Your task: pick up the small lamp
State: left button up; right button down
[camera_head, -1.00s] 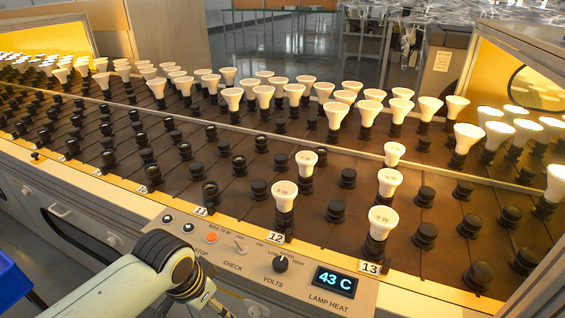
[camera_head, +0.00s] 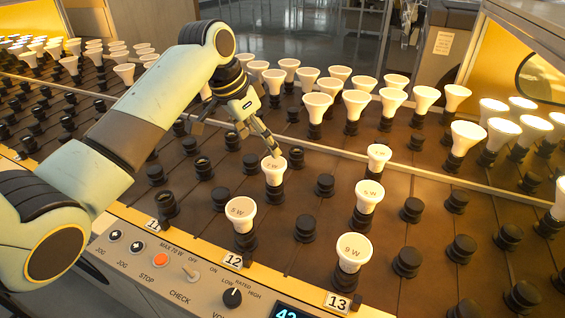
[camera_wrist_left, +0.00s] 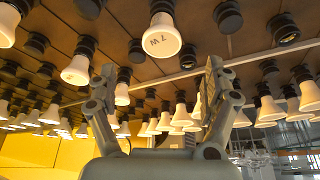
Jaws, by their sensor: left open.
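The smallest white lamp (camera_head: 379,152) stands upright in a dark socket, farther back in the column behind label 13. Its printed marking is too small to read surely. My left gripper (camera_head: 258,138) is open and empty in the head view, to the left of that lamp and close to the lamp marked 7 W (camera_head: 274,166). Whether a finger touches the 7 W lamp cannot be told. In the left wrist view, which is upside down, the two fingers (camera_wrist_left: 158,88) are spread apart with the 7 W lamp (camera_wrist_left: 162,42) beyond them.
Lamps marked 8 W (camera_head: 240,208), 5 W (camera_head: 369,192) and 9 W (camera_head: 353,248) stand nearby. Empty sockets (camera_head: 304,229) lie between them. A dense row of lamps (camera_head: 357,98) stands behind a metal rail. A control panel (camera_head: 205,270) runs along the front edge.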

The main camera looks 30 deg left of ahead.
aim_at(274, 163)
pick_arm(q)
jog(key=x, duration=0.5)
jog(key=shift+w+b, duration=0.3)
jog(key=shift+b, duration=0.1)
jog(key=x, duration=0.5)
jog(key=shift+s+f+b, duration=0.1)
jog(key=shift+f+b, duration=0.15)
jog(key=shift+b, duration=0.15)
pick_arm(e)
jog(key=shift+s+a+f, duration=0.3)
jog(key=shift+s+f, duration=0.25)
jog(key=shift+f, duration=0.3)
pick_arm(q)
jog(key=c, duration=1.3)
pick_arm(e)
jog(key=shift+s+d, duration=0.1)
jog(key=shift+d, duration=0.15)
